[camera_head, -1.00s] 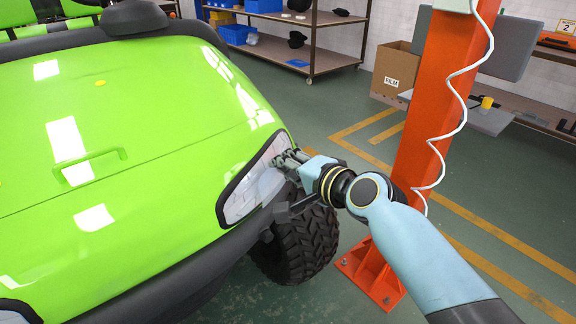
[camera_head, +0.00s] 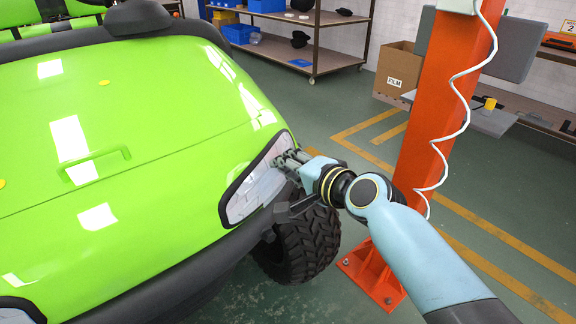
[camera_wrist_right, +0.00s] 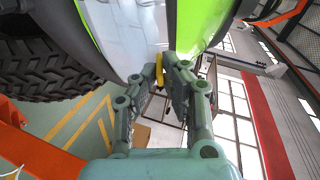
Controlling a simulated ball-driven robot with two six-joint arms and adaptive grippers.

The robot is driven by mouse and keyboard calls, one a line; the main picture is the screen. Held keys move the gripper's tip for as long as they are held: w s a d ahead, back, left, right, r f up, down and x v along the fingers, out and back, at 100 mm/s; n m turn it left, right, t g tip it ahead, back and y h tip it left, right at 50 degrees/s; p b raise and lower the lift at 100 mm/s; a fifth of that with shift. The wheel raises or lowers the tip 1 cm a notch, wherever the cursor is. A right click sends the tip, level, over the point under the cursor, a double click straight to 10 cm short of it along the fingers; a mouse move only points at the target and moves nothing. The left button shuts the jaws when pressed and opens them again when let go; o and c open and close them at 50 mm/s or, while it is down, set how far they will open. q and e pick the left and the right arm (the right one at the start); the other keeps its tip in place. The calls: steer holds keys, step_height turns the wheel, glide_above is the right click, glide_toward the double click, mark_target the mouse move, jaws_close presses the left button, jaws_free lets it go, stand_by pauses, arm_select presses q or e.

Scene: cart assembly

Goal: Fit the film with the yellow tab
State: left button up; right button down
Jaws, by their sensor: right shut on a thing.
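The right headlight (camera_head: 247,196) of the green cart is a pale, dark-framed panel at the front corner. My right gripper (camera_head: 284,162) reaches its outer edge from the right, with its fingers against or very close to the lens. In the right wrist view, the fingertips (camera_wrist_right: 168,66) are closed around a small yellow tab (camera_wrist_right: 159,66) next to the pale headlight surface (camera_wrist_right: 135,30). The film itself is clear or pale, and I cannot tell its outline from the lens. My left gripper is out of view.
The cart's black tyre (camera_head: 300,246) and bumper (camera_head: 160,272) are just below the gripper. An orange post (camera_head: 432,130) with a coiled white cable stands close behind my right arm. A FILM box (camera_head: 398,70) and a shelf with a yellow item (camera_head: 489,103) are behind. Green floor between is clear.

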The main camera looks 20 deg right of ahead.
steer(key=shift+w+a+f, duration=0.2)
steer(key=shift+w+a, duration=0.1)
steer(key=c, duration=1.4)
jaws_free()
steer(key=v, duration=1.2)
steer(key=shift+f, duration=0.1)
